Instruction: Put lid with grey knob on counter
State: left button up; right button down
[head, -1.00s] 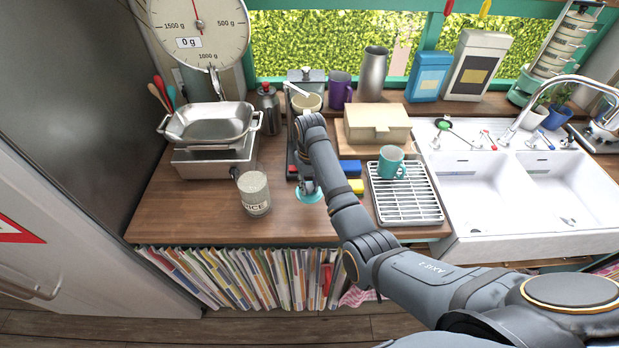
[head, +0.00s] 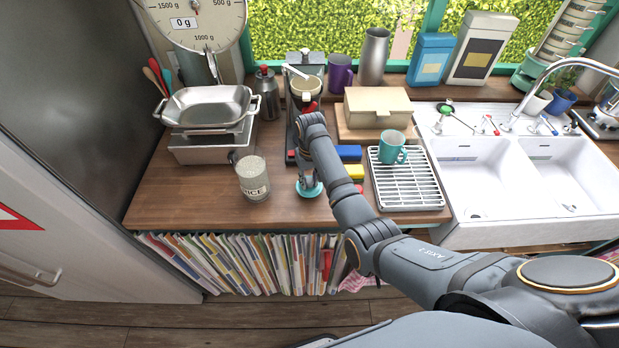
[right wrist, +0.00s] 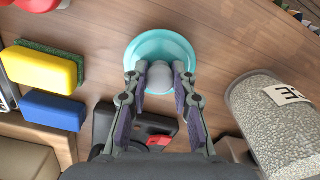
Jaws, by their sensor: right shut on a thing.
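The lid is a round teal disc (right wrist: 160,45) with a grey knob (right wrist: 158,70). In the right wrist view it is in front of my right gripper (right wrist: 160,78), whose two fingers are shut on the knob. In the head view the teal lid (head: 310,190) shows under my right gripper (head: 308,180), over the front middle of the wooden counter (head: 205,205). It looks about level and very low; I cannot tell whether it touches the wood. My right forearm hides part of the counter behind it. My left gripper is not in view.
A rice canister (head: 252,178) stands left of the lid. A blue sponge (head: 349,153) and yellow sponge (head: 354,172) lie to the right, beside a drying rack (head: 425,190) with a teal mug (head: 392,147). A coffee machine stands behind. Wood in front of the scale is bare.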

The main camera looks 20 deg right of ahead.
dwell(0.3)
jog(key=shift+f, duration=0.7)
jog(key=shift+f, duration=0.2)
jog(key=c, duration=1)
grip_release()
jog(key=c, duration=0.4)
